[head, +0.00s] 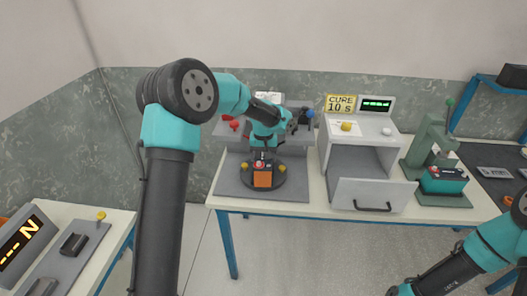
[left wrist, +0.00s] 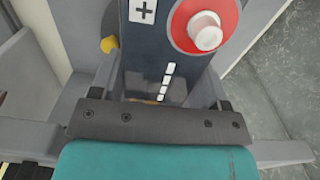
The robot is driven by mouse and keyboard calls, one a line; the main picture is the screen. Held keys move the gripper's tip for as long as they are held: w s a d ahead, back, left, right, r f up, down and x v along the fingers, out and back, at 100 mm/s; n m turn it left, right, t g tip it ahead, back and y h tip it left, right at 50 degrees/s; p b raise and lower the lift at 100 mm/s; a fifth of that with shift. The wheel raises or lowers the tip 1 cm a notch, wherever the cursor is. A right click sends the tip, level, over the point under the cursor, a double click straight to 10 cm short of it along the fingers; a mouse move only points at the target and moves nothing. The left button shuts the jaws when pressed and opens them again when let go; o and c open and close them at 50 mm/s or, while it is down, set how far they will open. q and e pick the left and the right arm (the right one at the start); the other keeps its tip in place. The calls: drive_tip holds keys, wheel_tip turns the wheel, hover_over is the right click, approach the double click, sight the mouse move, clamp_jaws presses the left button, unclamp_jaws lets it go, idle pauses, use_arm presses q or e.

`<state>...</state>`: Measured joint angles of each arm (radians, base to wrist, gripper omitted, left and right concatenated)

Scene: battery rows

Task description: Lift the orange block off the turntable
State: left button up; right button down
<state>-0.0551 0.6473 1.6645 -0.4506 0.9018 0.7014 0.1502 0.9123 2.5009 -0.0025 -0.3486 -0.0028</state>
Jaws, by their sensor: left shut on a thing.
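The orange block (head: 262,179) shows its orange face in the head view, at the dark round turntable (head: 279,181) on a grey plate. My left gripper (head: 263,158) is above it, pointing down, and shut on it. In the left wrist view the block's dark top (left wrist: 160,50) sits between the fingers (left wrist: 160,92), with a plus label and a red disc with a white knob. I cannot tell whether the block's underside touches the turntable. My right arm shows at the lower right, but its gripper is not in view.
A grey cure oven (head: 360,150) with its door (head: 375,193) hanging open stands right of the turntable. A green press (head: 437,160) holding a teal-and-black block is further right. A side table (head: 95,265) with a display is at lower left. Yellow knobs flank the turntable.

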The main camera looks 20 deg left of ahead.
use_arm(q)
drive_tip(key=s+d+r, duration=0.1)
drive_tip(key=s+d, duration=0.3)
drive_tip(key=s, duration=0.5)
drive_tip(key=shift+s, duration=0.25)
drive_tip(key=shift+d+r, duration=0.1)
